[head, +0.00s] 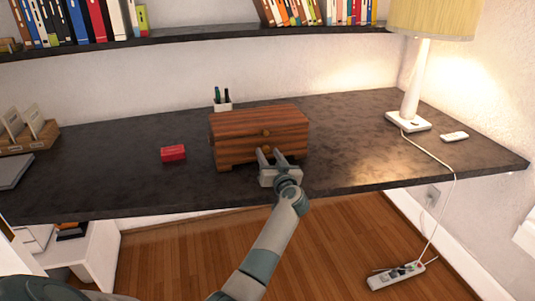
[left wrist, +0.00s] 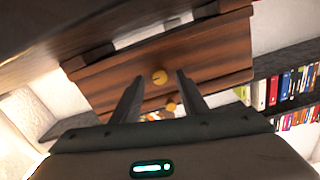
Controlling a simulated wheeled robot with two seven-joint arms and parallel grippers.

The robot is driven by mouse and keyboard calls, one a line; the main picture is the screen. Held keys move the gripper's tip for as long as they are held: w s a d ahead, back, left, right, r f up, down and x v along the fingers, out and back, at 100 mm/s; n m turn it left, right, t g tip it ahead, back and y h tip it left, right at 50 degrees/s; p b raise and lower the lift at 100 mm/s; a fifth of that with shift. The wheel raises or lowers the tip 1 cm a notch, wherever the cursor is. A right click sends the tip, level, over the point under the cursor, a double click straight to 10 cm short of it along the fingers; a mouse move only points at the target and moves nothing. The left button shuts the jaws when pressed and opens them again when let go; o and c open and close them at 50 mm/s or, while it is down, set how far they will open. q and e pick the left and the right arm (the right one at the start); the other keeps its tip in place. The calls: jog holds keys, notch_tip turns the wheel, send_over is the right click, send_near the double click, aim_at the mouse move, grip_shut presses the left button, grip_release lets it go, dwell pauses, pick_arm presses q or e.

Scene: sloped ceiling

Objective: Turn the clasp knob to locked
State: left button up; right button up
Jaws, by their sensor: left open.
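A reddish-brown wooden box (head: 250,150) stands on the dark desk, its slatted front towards me. A small round brass clasp knob (head: 266,133) is on its front near the lid line. The left wrist view shows the knob (left wrist: 160,77) beyond the gap between my fingertips. My left gripper (head: 269,152) is open and empty, in front of the box and a little below the knob in the head view. I cannot tell whether a fingertip touches the box. A second small brass piece (left wrist: 171,106) shows between the fingers in the left wrist view. My right gripper is not in view.
A red box (head: 173,153) lies left of the wooden box, and a white pen cup (head: 222,106) stands behind it. A white lamp (head: 415,85) stands on the right of the desk (head: 360,150). A bookshelf (head: 180,40) runs above. Desk space right of the box is clear.

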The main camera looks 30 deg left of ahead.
pick_arm(q)
jog(key=shift+x, duration=0.8)
jog(key=shift+w+a, duration=0.1)
jog(key=shift+a, duration=0.05)
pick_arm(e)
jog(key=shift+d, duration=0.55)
